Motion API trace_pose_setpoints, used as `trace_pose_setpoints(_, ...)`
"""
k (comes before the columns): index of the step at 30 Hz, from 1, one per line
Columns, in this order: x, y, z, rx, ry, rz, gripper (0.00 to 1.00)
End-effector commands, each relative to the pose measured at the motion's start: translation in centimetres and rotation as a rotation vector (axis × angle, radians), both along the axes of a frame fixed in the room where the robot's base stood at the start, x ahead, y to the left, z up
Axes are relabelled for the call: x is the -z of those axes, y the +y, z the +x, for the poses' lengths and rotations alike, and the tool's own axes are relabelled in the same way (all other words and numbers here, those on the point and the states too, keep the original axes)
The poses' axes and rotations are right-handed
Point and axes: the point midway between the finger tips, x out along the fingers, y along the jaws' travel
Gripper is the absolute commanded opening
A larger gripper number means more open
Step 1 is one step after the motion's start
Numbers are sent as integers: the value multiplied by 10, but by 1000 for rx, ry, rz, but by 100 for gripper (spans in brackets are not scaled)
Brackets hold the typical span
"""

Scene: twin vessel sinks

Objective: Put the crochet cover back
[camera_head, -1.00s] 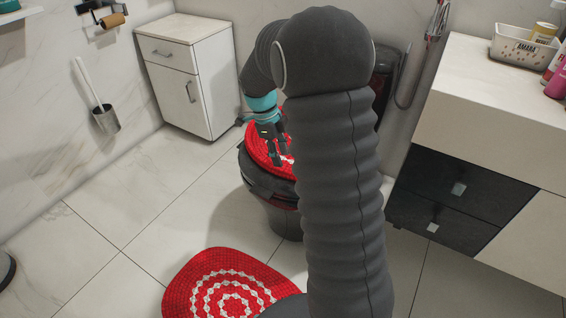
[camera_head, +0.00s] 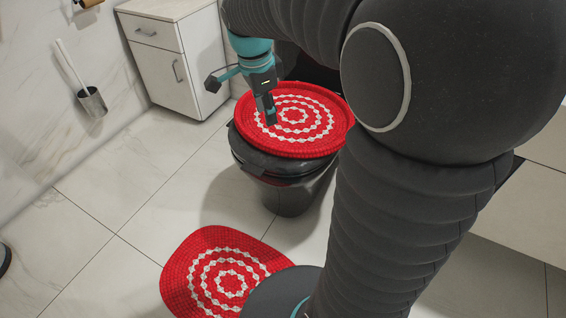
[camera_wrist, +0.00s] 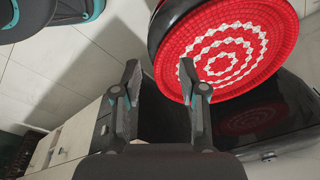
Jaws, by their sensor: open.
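The round red crochet cover with white dotted rings (camera_head: 300,137) lies on top of the black toilet (camera_head: 262,160), spread over its closed lid. Its rim overhangs a little at the front. In the wrist view the cover (camera_wrist: 228,35) fills the upper right. My gripper (camera_head: 268,117) is over the left part of the cover in the head view. In the wrist view my gripper (camera_wrist: 160,72) is open, with nothing between its fingers. The right fingertip overlaps the cover's edge in the picture; I cannot tell whether it touches.
A matching red mat (camera_head: 222,275) lies on the tiled floor in front of the toilet. A white cabinet (camera_head: 172,55) stands behind left. A toilet brush holder (camera_head: 92,101) is on the left wall. Floor left of the toilet is clear.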

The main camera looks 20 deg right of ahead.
Motion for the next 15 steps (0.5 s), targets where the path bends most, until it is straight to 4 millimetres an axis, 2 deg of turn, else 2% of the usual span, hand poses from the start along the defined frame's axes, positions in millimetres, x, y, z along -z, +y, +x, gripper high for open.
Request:
trace_pose_setpoints(1,-8,3,-16,-100,-23,2,42)
trace_pose_setpoints(6,-22,12,-62,-467,-87,-14,42)
trace_pose_setpoints(15,-24,26,-139,-1092,-200,-145,42)
